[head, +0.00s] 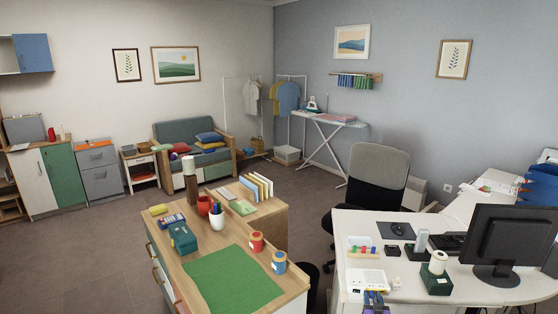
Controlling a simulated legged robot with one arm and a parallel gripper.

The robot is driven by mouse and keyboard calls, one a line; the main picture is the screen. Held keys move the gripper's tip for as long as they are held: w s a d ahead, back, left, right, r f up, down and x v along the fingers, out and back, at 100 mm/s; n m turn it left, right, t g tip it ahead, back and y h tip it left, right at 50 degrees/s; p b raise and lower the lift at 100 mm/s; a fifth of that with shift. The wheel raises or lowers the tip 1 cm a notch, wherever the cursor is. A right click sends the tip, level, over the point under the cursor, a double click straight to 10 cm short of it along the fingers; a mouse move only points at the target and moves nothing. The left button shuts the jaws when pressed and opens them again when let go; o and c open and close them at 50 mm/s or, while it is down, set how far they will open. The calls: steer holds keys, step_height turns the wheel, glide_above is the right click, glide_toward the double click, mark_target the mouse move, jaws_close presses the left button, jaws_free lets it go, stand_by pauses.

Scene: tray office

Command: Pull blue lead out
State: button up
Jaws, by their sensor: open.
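A white box like a router (368,281) sits near the front left corner of the white desk. At its front edge is a small cluster of blue-purple parts (376,299) with some yellow. The blue lead may be among them, but it is too small to tell apart or to see where it is plugged in. My gripper is not in view.
The white desk (410,288) also holds a monitor (508,240), a dark green box with a white roll (436,278), a mouse pad (396,231) and a rack of coloured pieces (363,250). A wooden cabinet with a green mat (232,280) stands left. An office chair (378,180) is behind the desk.

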mark_target(373, 298)
jaws_close()
stand_by(0.4)
steer(key=shift+s, duration=0.1)
stand_by(0.3)
steer(key=shift+s+a+p, duration=0.2)
steer(key=shift+s+p, duration=0.9)
steer(key=shift+s, duration=0.35)
steer(key=shift+s+a+p, duration=0.15)
steer(key=shift+s+p, duration=0.95)
steer(key=shift+s, duration=0.35)
steer(key=shift+s, duration=0.1)
steer(key=shift+s+a+p, duration=0.15)
steer(key=shift+s+p, duration=0.85)
steer(key=shift+s, duration=0.4)
